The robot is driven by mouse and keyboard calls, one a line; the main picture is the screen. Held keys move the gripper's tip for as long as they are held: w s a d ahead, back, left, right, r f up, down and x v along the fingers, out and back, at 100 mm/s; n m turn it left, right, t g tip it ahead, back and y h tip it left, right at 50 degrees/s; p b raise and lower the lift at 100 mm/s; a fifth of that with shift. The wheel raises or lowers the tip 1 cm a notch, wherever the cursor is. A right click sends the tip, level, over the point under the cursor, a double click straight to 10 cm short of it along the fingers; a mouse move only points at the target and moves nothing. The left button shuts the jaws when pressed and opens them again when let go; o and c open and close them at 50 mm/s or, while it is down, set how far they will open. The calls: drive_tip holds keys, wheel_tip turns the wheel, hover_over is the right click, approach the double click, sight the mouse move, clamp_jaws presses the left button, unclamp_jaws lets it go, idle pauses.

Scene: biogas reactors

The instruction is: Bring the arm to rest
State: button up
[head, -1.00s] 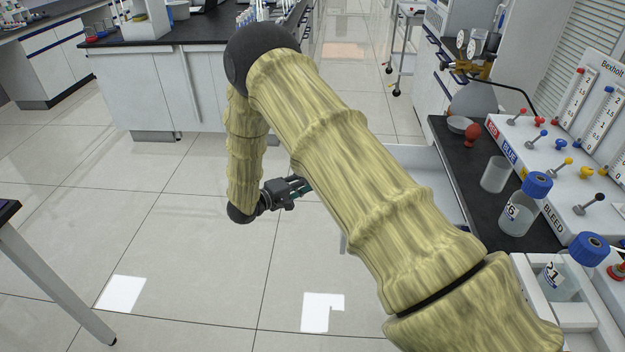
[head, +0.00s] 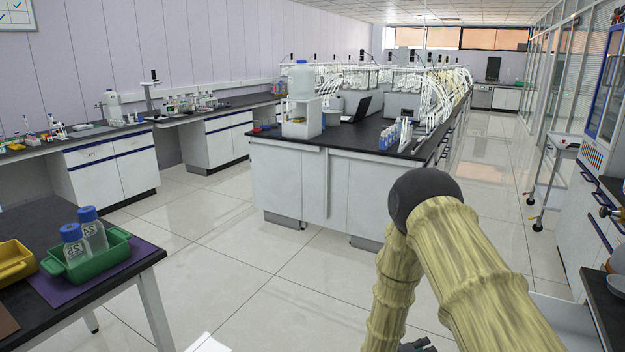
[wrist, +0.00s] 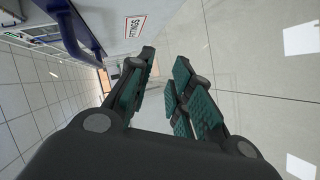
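My arm, in a yellow-tan ribbed sleeve with a dark round elbow, rises at the lower right of the head view and folds downward. Only a small dark part of my gripper shows at the bottom edge of the head view. In the wrist view, my gripper (wrist: 160,85) has its two teal-padded fingers apart, with nothing between them. Bare tiled floor (wrist: 235,70) shows beyond and to the right of the fingers. A white drawer front with a label reading FITTINGS (wrist: 135,27) and a blue handle (wrist: 72,28) are close on the left.
In the head view, a dark table at left holds a green tray (head: 100,258) with blue-capped bottles and a yellow tray (head: 14,262). A lab island (head: 290,180) stands ahead. A cart (head: 552,180) and cabinets line the right. Open floor (head: 230,240) lies between.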

drive_tip(key=s+a+f+g+y, duration=0.15)
drive_tip(key=s+f+y, duration=0.35)
drive_tip(key=s, duration=0.5)
drive_tip(key=s+a+f+g+y, duration=0.1)
drive_tip(key=s+a+f+y, duration=0.15)
drive_tip(key=s+f, duration=0.6)
drive_tip(key=s+a+r+m+g+y, duration=0.1)
drive_tip(key=s+a+g+y, duration=0.1)
drive_tip(key=s, duration=1)
drive_tip(key=s+a+r+m+g+y+p, duration=0.1)
drive_tip(key=s+a+m+g+y, duration=0.1)
drive_tip(key=s, duration=1.1)
drive_tip(key=shift+a+g, duration=0.65)
drive_tip(key=shift+a, duration=0.4)
drive_tip(key=shift+r, duration=0.1)
